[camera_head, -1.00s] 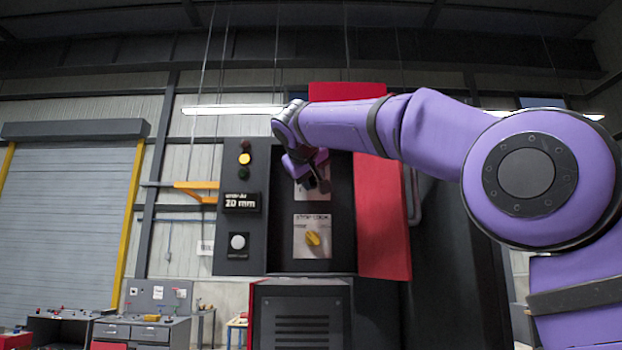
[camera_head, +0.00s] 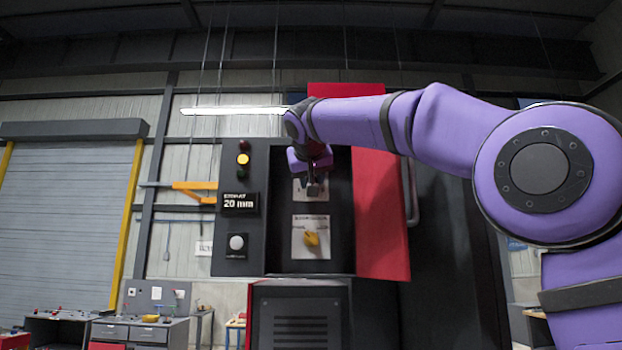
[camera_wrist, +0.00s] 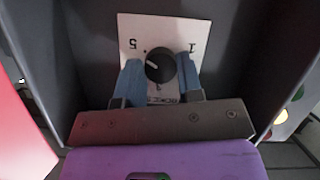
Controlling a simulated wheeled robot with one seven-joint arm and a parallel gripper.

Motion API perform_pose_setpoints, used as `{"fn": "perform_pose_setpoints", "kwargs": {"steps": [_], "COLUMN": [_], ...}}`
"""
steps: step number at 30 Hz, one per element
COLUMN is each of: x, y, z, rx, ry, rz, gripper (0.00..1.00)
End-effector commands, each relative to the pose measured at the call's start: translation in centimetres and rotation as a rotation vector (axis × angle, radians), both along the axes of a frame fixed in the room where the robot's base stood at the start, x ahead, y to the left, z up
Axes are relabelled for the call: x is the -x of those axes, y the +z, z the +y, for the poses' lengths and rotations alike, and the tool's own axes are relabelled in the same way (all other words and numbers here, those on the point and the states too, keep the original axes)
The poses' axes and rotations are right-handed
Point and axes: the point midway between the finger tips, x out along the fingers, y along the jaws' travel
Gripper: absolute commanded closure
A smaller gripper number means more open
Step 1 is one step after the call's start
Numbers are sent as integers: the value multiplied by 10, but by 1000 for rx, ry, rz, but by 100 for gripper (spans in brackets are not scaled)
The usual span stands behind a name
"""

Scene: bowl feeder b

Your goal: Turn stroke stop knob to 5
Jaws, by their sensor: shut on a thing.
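A black round knob (camera_wrist: 160,65) sits on a white dial plate (camera_wrist: 128,27) in the wrist view. The plate shows a 5 at left and a 1 at right, both upside down. The knob's white pointer mark points left and slightly up, toward the 5 side. My gripper (camera_wrist: 159,74) is shut on the knob, with one blue finger on each side. In the head view, my gripper (camera_head: 313,187) is at the upper plate (camera_head: 298,194), and it hides the knob and most of that plate.
Dark recess walls (camera_wrist: 260,60) flank my gripper; a red panel (camera_head: 382,215) stands at right.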

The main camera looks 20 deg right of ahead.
Motion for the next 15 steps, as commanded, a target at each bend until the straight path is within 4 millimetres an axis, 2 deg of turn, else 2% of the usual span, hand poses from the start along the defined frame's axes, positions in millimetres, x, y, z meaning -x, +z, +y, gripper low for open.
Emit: {"fn": "perform_pose_setpoints", "kwargs": {"steps": [5, 6, 9, 15], "x": [-1, -1, -1, 0], "y": [-3, -3, -2, -1], "z": [0, 0, 0, 0], "rx": [1, 1, 1, 1], "ry": [0, 0, 0, 0], "rz": [7, 7, 6, 3], "gripper": [90, 64, 41, 41]}}
